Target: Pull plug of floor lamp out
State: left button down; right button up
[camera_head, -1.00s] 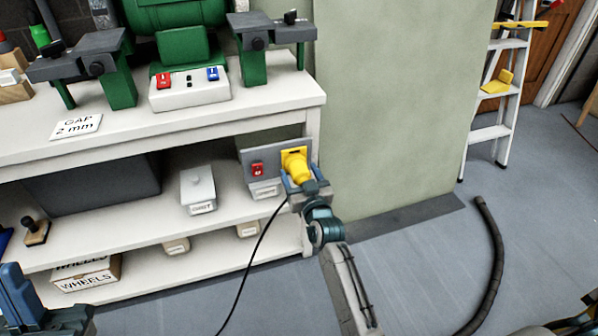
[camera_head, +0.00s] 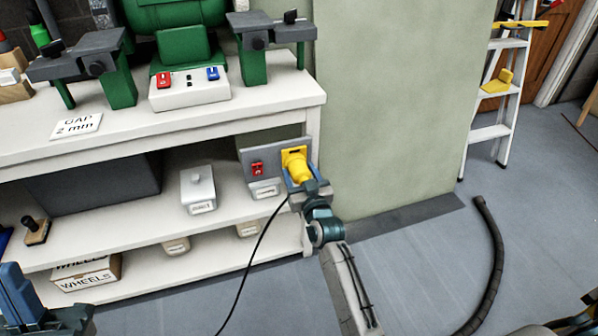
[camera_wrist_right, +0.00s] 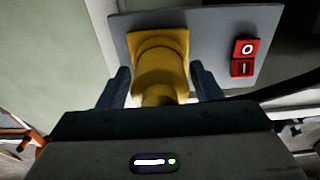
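The yellow plug (camera_head: 299,170) sits against a yellow socket (camera_head: 291,153) on a grey panel, at the right end of the bench's middle shelf. In the right wrist view the plug (camera_wrist_right: 160,77) stands in line with the socket plate. A black cord (camera_head: 250,262) hangs down from near the gripper. My left gripper (camera_head: 38,310) is partly in view at the lower left; its fingertips are unclear. The floor lamp is not in view.
A red switch (camera_head: 258,169) is beside the socket. A lidded white box (camera_head: 198,184) and a wheels box (camera_head: 88,274) stand on the shelves. A green grinder (camera_head: 184,48) is on the bench. A dark hose (camera_head: 496,262) lies on the floor; a stepladder (camera_head: 497,105) stands behind.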

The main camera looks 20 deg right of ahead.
jog(key=c, duration=1)
jog(key=shift+s+f, duration=0.1)
jog(key=shift+s, duration=0.55)
jog(key=shift+s+d+f+b, duration=0.1)
jog(key=shift+s+b, duration=0.2)
jog(key=shift+s, duration=0.9)
jog(key=shift+s+f+b, duration=0.1)
jog(key=shift+s+b, duration=0.15)
jog(key=shift+s, duration=0.9)
jog(key=shift+r, duration=0.1)
jog(key=shift+s, duration=0.1)
jog(key=shift+s+f+b, duration=0.2)
jog(key=shift+s+b, duration=0.4)
jog(key=shift+s, duration=1.5)
